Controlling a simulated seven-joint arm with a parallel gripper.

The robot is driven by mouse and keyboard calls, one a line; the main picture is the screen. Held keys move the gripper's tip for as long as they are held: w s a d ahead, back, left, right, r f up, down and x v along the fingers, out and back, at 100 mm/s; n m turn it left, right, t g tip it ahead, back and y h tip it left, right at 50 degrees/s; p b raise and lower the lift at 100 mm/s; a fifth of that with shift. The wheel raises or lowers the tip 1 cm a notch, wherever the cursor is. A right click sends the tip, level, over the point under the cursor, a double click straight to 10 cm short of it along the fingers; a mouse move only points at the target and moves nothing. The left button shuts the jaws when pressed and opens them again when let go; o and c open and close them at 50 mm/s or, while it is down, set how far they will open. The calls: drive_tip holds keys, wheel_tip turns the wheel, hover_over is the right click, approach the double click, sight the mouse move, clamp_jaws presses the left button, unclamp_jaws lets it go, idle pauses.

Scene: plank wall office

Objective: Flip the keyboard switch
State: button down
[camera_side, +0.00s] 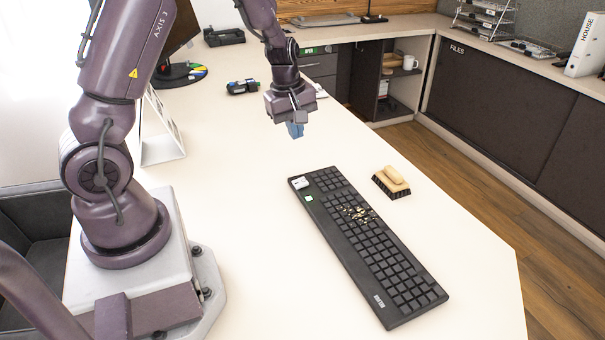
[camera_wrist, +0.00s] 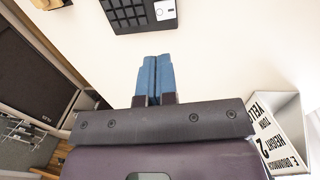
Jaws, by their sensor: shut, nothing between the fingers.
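The black keyboard (camera_side: 335,235) lies flat on the pale desk, running from the middle toward the lower right. A white switch (camera_side: 299,183) sits on its far left corner, with a small green patch (camera_side: 309,198) beside it. My gripper (camera_side: 296,131) hangs above the desk beyond that corner, apart from the keyboard. Its blue fingers are together with nothing between them. The wrist view shows the closed fingertips (camera_wrist: 157,60), with the keyboard's end (camera_wrist: 128,14) and the white switch (camera_wrist: 164,10) ahead at the top edge. The switch's position is too small to tell.
Light crumbs (camera_side: 357,213) lie on the keys. A brush with a pale wooden handle (camera_side: 394,176) lies right of the keyboard. A small dark device (camera_side: 242,87) and a white stand (camera_side: 163,148) are at the left. The desk between my gripper and the keyboard is clear.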

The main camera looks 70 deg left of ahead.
sight(304, 182)
drive_tip(key=f, duration=0.4)
drive_tip(key=w+f, duration=0.1)
drive_tip(key=f, duration=0.8)
drive_tip(key=shift+w, duration=0.4)
